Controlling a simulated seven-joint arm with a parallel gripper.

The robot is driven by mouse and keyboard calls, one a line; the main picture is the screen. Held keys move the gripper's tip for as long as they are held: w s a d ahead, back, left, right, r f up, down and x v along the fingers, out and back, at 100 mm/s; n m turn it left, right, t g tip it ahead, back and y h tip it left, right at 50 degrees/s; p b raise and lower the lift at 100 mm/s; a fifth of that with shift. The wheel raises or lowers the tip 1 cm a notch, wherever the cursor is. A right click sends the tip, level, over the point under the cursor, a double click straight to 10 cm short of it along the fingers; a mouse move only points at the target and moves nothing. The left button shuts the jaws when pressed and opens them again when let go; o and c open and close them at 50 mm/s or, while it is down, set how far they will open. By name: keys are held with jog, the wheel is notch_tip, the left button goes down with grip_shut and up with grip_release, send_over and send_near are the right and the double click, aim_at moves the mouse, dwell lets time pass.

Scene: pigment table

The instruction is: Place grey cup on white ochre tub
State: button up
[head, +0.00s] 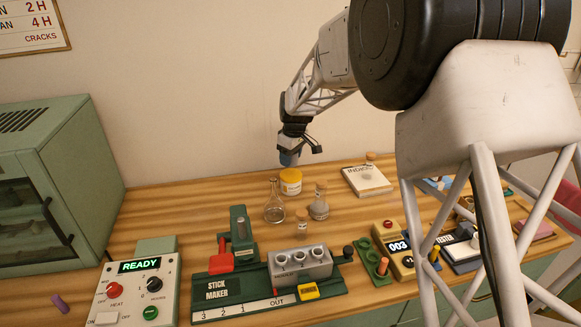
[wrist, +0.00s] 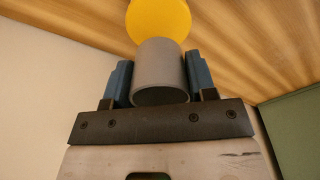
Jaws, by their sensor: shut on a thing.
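The grey cup (wrist: 160,72) is between the two blue fingers of my gripper (wrist: 160,80) in the wrist view. My gripper is shut on it, and the cup's open rim faces the wrist camera. In the head view my gripper (head: 289,158) hangs just above the ochre tub (head: 291,188), which has a yellow lid and a pale label band. The cup is hard to make out from the fingers there. In the wrist view the tub's round yellow lid (wrist: 160,18) shows beyond the cup, partly covered by it. The cup looks apart from the lid.
A glass flask (head: 274,208) stands just left in front of the tub, and a corked bottle (head: 319,206) just right in front. A book (head: 367,181) lies to the right. The green stick maker (head: 225,290) is nearer. A green cabinet (head: 50,190) stands at left.

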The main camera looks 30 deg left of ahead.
aim_at(291, 174)
jog(key=shift+f, duration=2)
jog(key=shift+f, duration=0.15)
jog(key=o, duration=0.9)
jog(key=shift+d+r, duration=0.25)
jog(key=shift+r, duration=1.8)
jog(key=shift+d+r, duration=0.25)
jog(key=shift+r, duration=1.75)
jog(key=shift+d+r, duration=0.25)
jog(key=shift+r, duration=1.8)
jog(key=shift+d, duration=0.1)
